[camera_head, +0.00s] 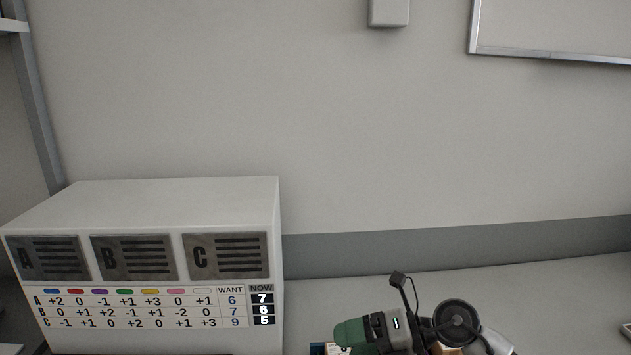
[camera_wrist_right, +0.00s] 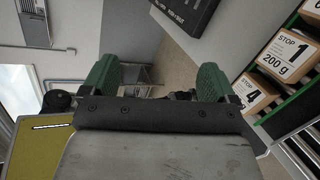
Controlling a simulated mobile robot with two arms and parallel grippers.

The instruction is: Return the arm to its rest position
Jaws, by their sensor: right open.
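My right gripper (camera_wrist_right: 157,82) shows in the wrist view with its two green fingers wide apart and nothing between them. In the head view, what looks like the same gripper (camera_head: 358,334), green-tipped with grey and black parts, reaches in at the bottom middle. It points left, and much of the arm behind it is cut off by the lower edge. I cannot tell whether it touches anything there. My left gripper is not in view.
A white cabinet (camera_head: 160,205) with plates A, B, C and a number chart stands left of the gripper in the head view. The wrist view shows numbered cartons (camera_wrist_right: 282,57) on a shelf at right and a yellow panel (camera_wrist_right: 40,152) at lower left.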

